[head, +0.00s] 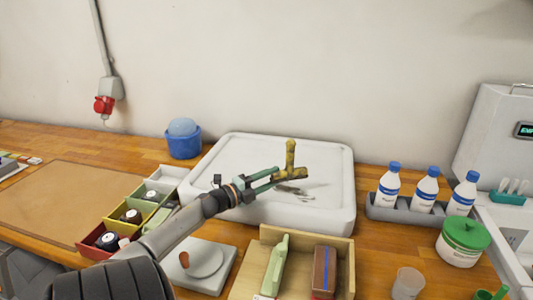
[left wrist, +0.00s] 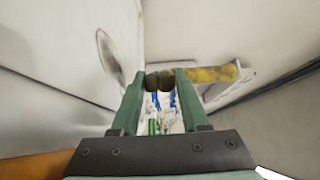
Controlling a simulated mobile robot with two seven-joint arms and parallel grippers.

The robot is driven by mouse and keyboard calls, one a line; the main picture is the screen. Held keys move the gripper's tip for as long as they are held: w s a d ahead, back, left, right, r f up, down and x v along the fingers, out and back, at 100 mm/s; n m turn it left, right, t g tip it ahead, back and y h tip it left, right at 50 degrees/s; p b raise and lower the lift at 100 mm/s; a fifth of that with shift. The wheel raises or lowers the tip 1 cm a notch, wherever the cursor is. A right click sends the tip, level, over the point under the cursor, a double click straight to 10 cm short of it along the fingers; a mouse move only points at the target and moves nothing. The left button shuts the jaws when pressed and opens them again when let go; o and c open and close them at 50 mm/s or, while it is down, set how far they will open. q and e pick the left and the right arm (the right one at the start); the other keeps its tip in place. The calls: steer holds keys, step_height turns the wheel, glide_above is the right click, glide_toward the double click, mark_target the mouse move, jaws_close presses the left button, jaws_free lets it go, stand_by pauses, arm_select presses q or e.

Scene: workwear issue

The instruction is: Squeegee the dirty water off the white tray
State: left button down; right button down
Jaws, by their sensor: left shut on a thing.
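The white tray (head: 342,213) stands on the wooden bench against the wall, with a raised rim. A dark, murky patch of dirty water (head: 297,192) lies near its middle, partly hidden by my gripper and the tool. My left gripper (head: 276,179) reaches over the tray from the left and is shut on a yellow-brown T-shaped tool, seemingly the squeegee (head: 290,157). In the left wrist view a dark part sits between the green fingertips (left wrist: 160,80), and the yellow bar (left wrist: 212,74) extends right. I cannot tell if the squeegee touches the tray. My right gripper is not seen.
A blue tub (head: 183,144) stands left of the tray, colored bins (head: 122,218) at front left. A scale (head: 205,265) and a wooden box (head: 345,278) stand in front. Bottles in a grey rack (head: 405,211) and a green-lidded jar (head: 461,248) stand right.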

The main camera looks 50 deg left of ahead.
mark_target(290, 160)
arm_select(q)
steer(key=shift+w+d+r, duration=0.2)
steer(key=shift+w+d, duration=1.35)
steer(key=shift+d, duration=0.25)
steer(key=shift+w+d+r, duration=0.15)
steer(key=shift+w+d, duration=1.35)
steer(key=shift+d, duration=0.25)
steer(key=shift+r, duration=0.1)
steer(key=shift+r, duration=2.9)
steer(key=shift+r, duration=1.5)
steer(key=shift+s, duration=0.15)
